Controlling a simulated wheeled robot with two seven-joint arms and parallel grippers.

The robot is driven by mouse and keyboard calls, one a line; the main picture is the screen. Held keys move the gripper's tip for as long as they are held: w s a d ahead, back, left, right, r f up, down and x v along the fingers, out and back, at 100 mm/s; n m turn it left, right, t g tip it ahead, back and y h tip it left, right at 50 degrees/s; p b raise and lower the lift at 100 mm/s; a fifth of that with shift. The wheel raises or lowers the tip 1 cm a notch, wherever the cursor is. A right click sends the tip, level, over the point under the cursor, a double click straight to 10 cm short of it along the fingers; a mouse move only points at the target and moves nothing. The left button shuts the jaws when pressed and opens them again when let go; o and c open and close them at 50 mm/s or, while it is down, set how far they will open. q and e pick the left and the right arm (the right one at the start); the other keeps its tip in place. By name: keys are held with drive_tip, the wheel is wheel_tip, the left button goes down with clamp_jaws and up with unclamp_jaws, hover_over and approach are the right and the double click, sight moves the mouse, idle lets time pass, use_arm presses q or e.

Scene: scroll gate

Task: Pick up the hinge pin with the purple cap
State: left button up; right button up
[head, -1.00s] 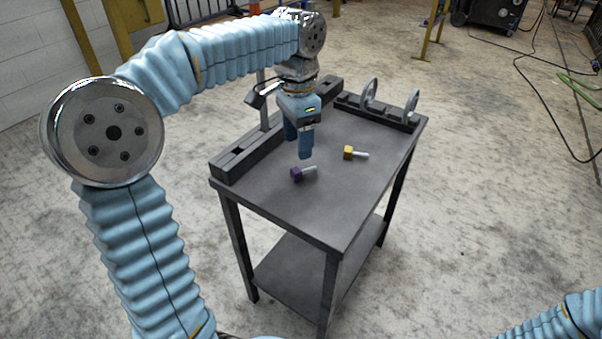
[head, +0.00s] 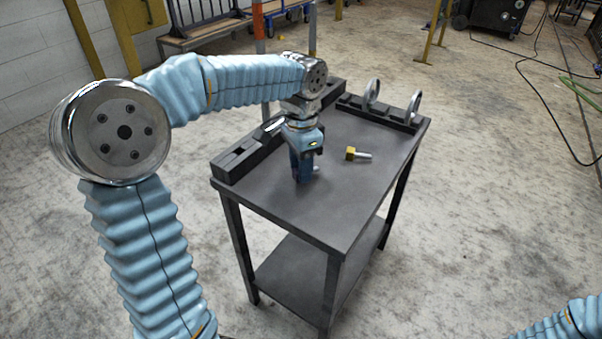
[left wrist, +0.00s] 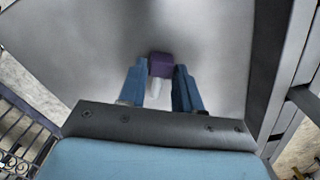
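The hinge pin with the purple cap lies on the table top; its purple cap (left wrist: 161,65) and pale shaft (left wrist: 155,88) show between the fingers in the left wrist view. My left gripper (head: 303,180) points down over it at the table surface, with a finger on each side of the pin. The fingers look open, with little room beside the cap; contact is not clear. In the head view the gripper mostly hides this pin, and a bit of its shaft (head: 316,169) shows to the right. My right gripper is out of view.
A second pin with a yellow cap (head: 351,153) lies to the right on the dark table (head: 345,205). A dark slotted block (head: 240,157) runs along the left edge. A dark bar with two grey rings (head: 378,110) stands at the back right. The table's front is clear.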

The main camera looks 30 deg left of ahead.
use_arm(q)
clamp_jaws()
drive_tip(key=shift+r, duration=0.1)
